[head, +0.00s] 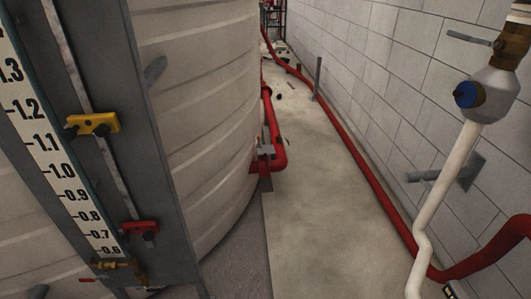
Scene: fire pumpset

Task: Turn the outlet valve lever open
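A grey metal lever (470,38) sticks out to the left from a brass valve (515,45) at the top right, on a white vertical pipe (438,190). A second brass valve (118,267) is at the bottom left, at the foot of the level gauge (50,140). I cannot tell which of these is the outlet valve. Neither of my grippers is in view, and nothing is seen touching either valve.
A large pale ribbed tank (195,110) fills the left middle. A red pipe (345,135) runs along the block wall (400,75) at the right. A red elbow pipe (277,140) stands by the tank. The concrete floor (315,220) between them is mostly clear.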

